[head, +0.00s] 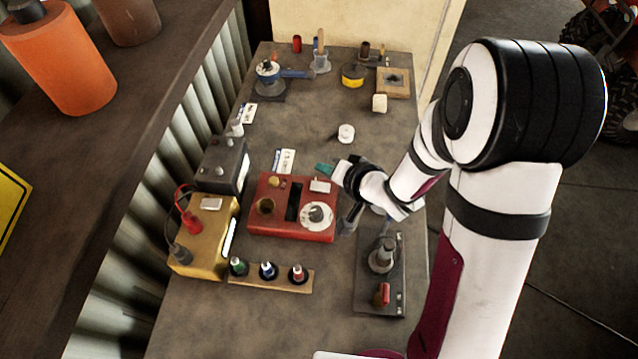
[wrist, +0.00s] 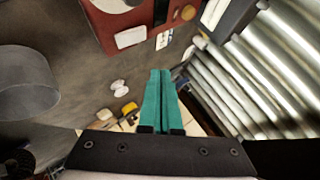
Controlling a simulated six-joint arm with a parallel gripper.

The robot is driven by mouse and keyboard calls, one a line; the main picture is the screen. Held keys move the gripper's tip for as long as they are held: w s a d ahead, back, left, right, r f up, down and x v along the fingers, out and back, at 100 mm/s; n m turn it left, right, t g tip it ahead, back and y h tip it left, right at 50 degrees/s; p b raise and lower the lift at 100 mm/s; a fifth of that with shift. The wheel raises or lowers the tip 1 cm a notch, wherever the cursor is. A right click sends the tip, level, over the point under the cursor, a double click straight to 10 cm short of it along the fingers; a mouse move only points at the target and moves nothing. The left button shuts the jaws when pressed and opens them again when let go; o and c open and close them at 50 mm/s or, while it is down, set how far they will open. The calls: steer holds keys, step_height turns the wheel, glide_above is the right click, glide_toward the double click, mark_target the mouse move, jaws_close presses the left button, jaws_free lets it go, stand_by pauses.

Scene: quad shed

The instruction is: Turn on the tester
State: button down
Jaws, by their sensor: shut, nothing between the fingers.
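A red box (head: 262,220), which looks like the tester, lies on the bench. It has a white dial (head: 317,215), a dark slot, a brass-coloured round part and a pale rectangular piece (head: 320,187) on its top. In the wrist view part of the red box (wrist: 110,14) shows at the top, with the pale piece (wrist: 131,37) near its edge. My gripper (head: 324,169) has teal fingers and is just beyond the box's far right corner, apparently above the bench. In the wrist view the fingers (wrist: 161,72) are together and empty. I cannot tell the switch's state.
A yellow box (head: 205,238) with red and black leads and a dark grey box (head: 222,165) stand left. A strip with several coloured knobs (head: 270,279) is in front. A dark plate with a lever (head: 380,275) is at right.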

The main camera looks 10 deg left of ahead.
mark_target(323, 191)
steer(key=shift+a+f, duration=0.2)
steer(key=shift+f, duration=0.9)
steer(key=shift+a+f, duration=0.15)
steer(key=shift+f, duration=0.95)
steer(key=shift+f, duration=0.15)
steer(key=shift+f, duration=0.25)
steer(key=shift+f, duration=0.15)
stand_by(0.5)
stand_by(0.3)
steer(key=shift+r, duration=0.55)
steer(key=shift+d+r, duration=0.2)
steer(key=shift+r, duration=1.05)
steer(key=shift+d+r, duration=0.2)
steer(key=shift+r, duration=1)
